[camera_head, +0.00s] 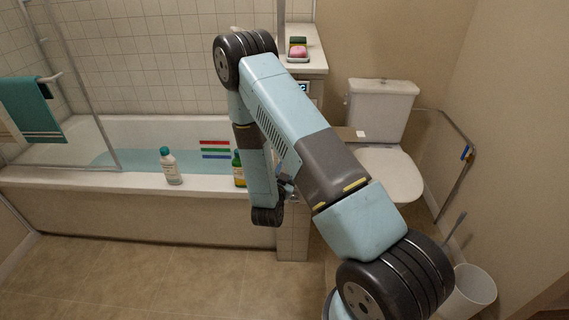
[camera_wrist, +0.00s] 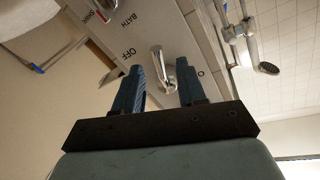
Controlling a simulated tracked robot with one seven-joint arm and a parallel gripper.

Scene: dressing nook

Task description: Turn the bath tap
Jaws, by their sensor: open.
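In the wrist view, a chrome tap lever (camera_wrist: 161,66) stands on a pale panel (camera_wrist: 190,40) next to the printed words "BATH" and "OFF". My gripper (camera_wrist: 159,68) is open. Its two blue fingers sit on either side of the lever in the picture, with gaps visible to both. I cannot tell how deep the lever lies between them. In the head view, my arm hides the lever and most of my gripper, near the end of the bathtub (camera_head: 110,182).
A second chrome lever (camera_wrist: 104,10) and a shower fitting (camera_wrist: 240,32) are near the panel. A toilet (camera_head: 385,170) is at right; the floor in front of the tub is clear.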

